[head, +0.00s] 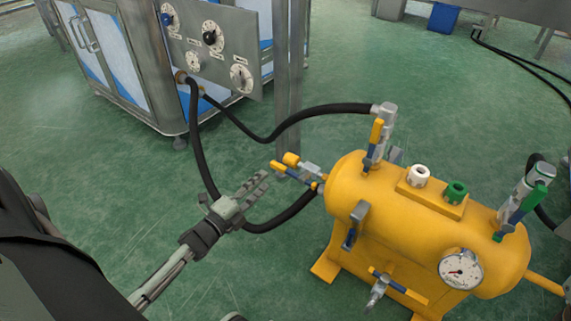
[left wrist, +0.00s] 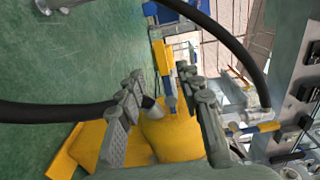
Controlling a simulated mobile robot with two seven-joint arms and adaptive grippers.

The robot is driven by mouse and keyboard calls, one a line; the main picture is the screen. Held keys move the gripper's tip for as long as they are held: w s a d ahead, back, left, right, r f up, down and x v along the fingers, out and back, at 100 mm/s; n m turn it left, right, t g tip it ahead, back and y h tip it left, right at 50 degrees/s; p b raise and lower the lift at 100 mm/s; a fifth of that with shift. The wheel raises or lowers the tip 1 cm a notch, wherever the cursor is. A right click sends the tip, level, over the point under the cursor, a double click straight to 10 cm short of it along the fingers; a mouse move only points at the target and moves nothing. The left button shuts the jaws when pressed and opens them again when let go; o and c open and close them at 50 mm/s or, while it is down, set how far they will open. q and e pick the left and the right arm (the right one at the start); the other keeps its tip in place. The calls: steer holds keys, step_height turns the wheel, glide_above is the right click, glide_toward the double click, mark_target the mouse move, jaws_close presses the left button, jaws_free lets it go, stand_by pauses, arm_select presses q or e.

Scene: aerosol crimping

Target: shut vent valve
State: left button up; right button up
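A yellow tank (head: 400,215) stands on the floor at the right of the head view and carries several lever valves. The end valve (head: 297,172) at its left end has a yellow and blue lever; which valve is the vent valve is not marked legibly. My left gripper (head: 260,182) is just left of this lever. In the left wrist view my left gripper (left wrist: 167,84) has its fingers spread apart, with a yellow and blue lever (left wrist: 162,62) showing between and beyond them. Contact cannot be made out. My right gripper is not in view.
Black hoses (head: 262,137) run from the metal cabinet's panel (head: 212,45) to the tank, passing close around my left gripper. A top valve (head: 378,140) with a hose, white and green caps and a gauge (head: 461,270) are on the tank. Green floor is free at left.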

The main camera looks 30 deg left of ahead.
mark_target(277, 169)
arm_select(q)
steer(key=w, duration=0.2)
steer(key=w+b, duration=0.1)
steer(key=w, duration=0.4)
steer(key=shift+d+r, duration=0.1)
steer(key=shift+d, duration=0.25)
steer(key=shift+c, duration=0.4)
jaws_close()
